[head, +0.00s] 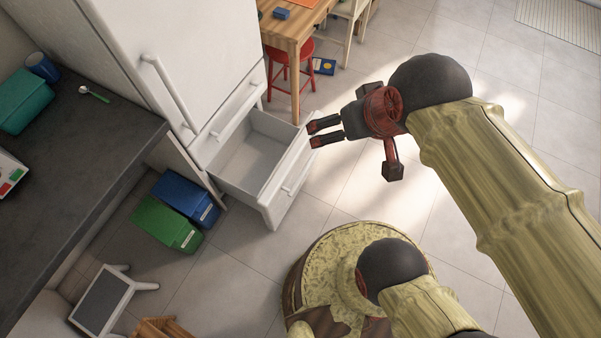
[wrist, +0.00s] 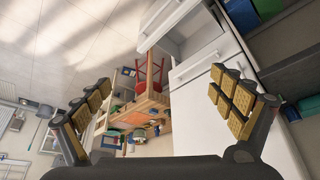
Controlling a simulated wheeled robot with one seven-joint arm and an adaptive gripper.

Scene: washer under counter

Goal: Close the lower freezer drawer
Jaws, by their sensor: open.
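The white fridge-freezer (head: 180,50) stands at the left in the head view. Its lower freezer drawer (head: 282,180) is pulled out to the lower right, and its grey inside looks empty. The drawer front has a bar handle (head: 296,172). My gripper (head: 314,134) is open and empty, its two fingers pointing left near the far upper corner of the drawer front. Whether it touches the front cannot be told. In the wrist view the open drawer (wrist: 196,37) shows at the top, beyond my spread fingers (wrist: 161,80).
A wooden table (head: 295,25) and a red stool (head: 290,62) stand behind the drawer. A small step stool (head: 105,298) stands lower left. Tiled floor right of the drawer is clear.

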